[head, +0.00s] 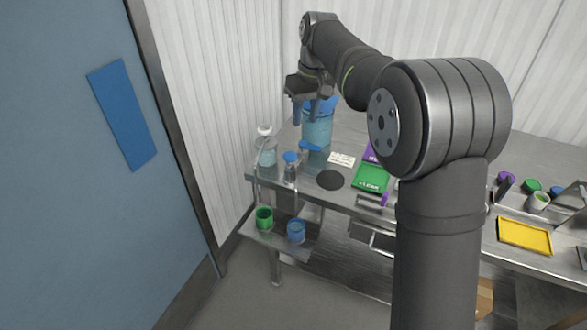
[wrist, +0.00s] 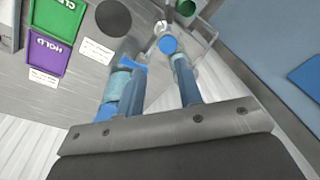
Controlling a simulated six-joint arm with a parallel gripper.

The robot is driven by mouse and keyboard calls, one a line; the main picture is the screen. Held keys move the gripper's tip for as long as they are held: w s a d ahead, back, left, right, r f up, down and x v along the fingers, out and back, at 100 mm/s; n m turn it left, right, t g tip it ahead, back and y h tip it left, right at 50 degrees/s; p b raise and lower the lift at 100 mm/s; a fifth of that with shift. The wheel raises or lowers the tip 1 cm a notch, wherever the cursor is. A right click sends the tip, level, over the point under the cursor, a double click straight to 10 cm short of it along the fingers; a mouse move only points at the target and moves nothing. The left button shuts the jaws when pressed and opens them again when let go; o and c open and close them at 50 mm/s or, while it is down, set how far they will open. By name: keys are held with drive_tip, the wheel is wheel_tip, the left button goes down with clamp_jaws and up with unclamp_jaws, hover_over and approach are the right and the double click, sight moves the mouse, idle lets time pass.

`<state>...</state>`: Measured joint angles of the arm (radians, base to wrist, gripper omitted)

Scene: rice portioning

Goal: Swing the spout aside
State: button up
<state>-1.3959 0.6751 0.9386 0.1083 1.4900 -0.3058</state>
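A large translucent blue container (head: 317,128) stands at the table's back left corner. A blue piece (head: 310,147), perhaps its spout, shows at its lower front; in the wrist view a blue piece (wrist: 132,64) shows near the left finger. The container (wrist: 112,92) is partly hidden behind that finger in the wrist view. My gripper (head: 297,108) is above and left of the container's front. In the wrist view my gripper (wrist: 162,85) has its two blue fingers apart, with no thing clearly held between them. Whether a finger touches the container or blue piece I cannot tell.
A blue-capped jar (head: 290,168) and a white-topped clear vessel (head: 266,152) stand near the table's left edge. Green (head: 264,219) and blue (head: 296,231) cups sit on a lower shelf. A green tray (head: 370,178) and a black disc (head: 330,180) lie to the right.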

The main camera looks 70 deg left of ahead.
sight(293, 169)
drive_tip(key=s+d+r+m+t, duration=0.1)
drive_tip(key=s+d+m, duration=0.1)
drive_tip(key=s+m, duration=0.15)
drive_tip(key=shift+h, duration=0.3)
drive_tip(key=f, duration=1.6)
drive_tip(key=shift+s+f, duration=0.2)
drive_tip(key=shift+f, duration=0.2)
drive_tip(key=shift+c, duration=0.4)
clamp_jaws()
